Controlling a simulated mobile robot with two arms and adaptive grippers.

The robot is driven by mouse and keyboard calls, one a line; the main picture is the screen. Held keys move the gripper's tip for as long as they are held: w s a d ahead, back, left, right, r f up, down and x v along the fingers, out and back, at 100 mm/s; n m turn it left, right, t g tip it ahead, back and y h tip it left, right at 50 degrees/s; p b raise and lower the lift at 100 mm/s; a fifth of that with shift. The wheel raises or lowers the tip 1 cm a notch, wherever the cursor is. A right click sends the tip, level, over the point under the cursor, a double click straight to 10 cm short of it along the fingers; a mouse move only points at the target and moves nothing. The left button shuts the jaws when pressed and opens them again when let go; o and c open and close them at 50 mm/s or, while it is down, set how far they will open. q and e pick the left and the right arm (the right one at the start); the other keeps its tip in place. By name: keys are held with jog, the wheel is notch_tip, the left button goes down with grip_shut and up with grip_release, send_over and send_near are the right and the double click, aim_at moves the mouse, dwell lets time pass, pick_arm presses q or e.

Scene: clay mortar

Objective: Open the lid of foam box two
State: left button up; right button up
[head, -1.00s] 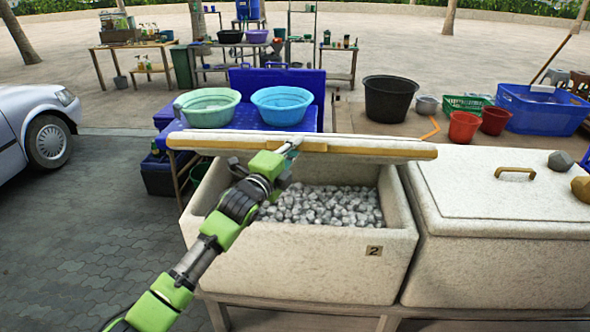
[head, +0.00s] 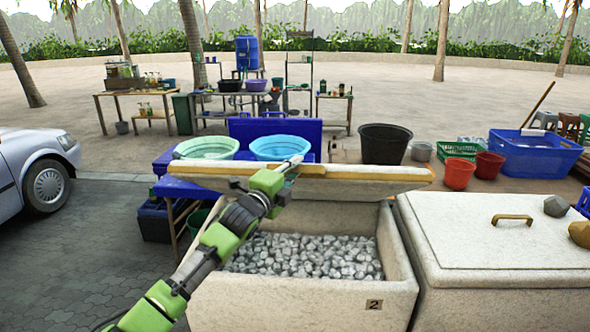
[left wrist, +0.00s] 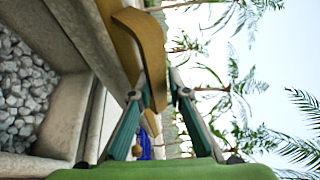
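Foam box two (head: 300,297), a whitish box marked "2", stands in the middle of the head view. Its lid (head: 375,182) is raised at the front, and the box is full of grey-white ice-like lumps (head: 300,257). The lid also shows edge-on in the left wrist view (left wrist: 85,35). My left gripper (head: 291,166) is at the lid's front edge. In the left wrist view its fingers (left wrist: 158,97) close on both sides of the lid's wooden handle (left wrist: 150,50). My right gripper is in neither view.
A second closed foam box (head: 475,252) with a wooden handle stands close on the right, with stones on it. A car (head: 40,170) is at the left.

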pick_arm(q)
jog(key=shift+o, duration=0.7)
jog(key=shift+s+r, duration=0.1)
jog(key=shift+s+a+f, duration=0.25)
jog(key=shift+s, duration=0.3)
jog(key=v, duration=1)
jog(key=shift+s+a, duration=0.2)
jog(key=shift+s, duration=0.05)
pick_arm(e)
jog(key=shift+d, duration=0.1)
pick_arm(q)
jog(key=shift+r, duration=0.1)
jog(key=shift+s, duration=0.1)
